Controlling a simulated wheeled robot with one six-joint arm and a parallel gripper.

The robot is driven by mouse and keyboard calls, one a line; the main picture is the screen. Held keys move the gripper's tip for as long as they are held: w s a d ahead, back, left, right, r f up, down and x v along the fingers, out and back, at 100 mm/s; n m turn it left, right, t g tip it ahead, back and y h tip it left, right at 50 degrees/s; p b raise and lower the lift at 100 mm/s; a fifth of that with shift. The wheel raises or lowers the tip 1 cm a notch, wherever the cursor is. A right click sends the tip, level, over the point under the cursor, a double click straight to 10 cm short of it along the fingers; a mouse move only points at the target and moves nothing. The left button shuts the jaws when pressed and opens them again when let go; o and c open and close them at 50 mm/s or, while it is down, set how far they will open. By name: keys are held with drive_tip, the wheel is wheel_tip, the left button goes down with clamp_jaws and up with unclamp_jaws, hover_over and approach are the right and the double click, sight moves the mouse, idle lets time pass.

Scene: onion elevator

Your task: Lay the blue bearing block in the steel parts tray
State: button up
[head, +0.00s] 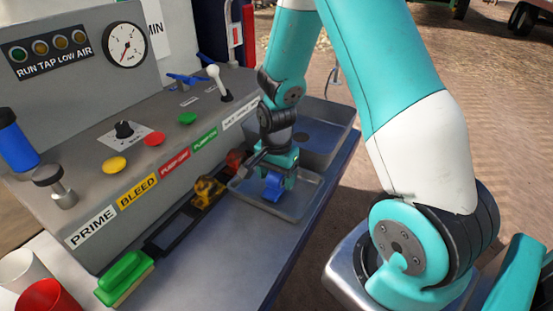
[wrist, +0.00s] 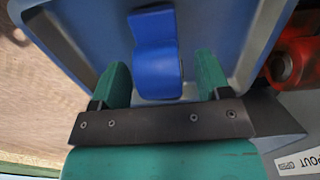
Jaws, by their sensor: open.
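The blue bearing block (head: 273,187) is at the steel parts tray (head: 296,209), under my gripper (head: 280,180). In the wrist view the blue bearing block (wrist: 156,58) shows over the tray floor, with its near end between my fingertips. The fingers of my gripper (wrist: 163,82) stand apart, with a gap visible on each side of the block. The tray (wrist: 92,28) surrounds the block in the wrist view. The block appears to lie on the tray floor, inside the rim.
A sink basin (head: 325,130) lies behind the tray. A red part (head: 235,160) and a yellow-black part (head: 207,191) stand left of the tray by the control panel. The counter before the tray is clear.

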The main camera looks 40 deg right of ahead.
wheel_tip(320, 180, up, 11)
drive_tip(key=shift+a+f, duration=0.1)
drive_tip(key=shift+f, duration=0.05)
drive_tip(key=s+a+r+n+y, duration=0.2)
drive_tip(key=s+a+r+n, duration=0.3)
drive_tip(key=s+a+n, duration=0.3)
drive_tip(key=s+a+r+n+y, duration=0.2)
drive_tip(key=s+a+r+n, duration=0.4)
drive_tip(key=s+a+n, duration=0.3)
drive_tip(key=a+n, duration=0.3)
drive_tip(key=n, duration=0.1)
drive_tip(key=shift+a+r, duration=0.15)
drive_tip(key=shift+a, duration=0.05)
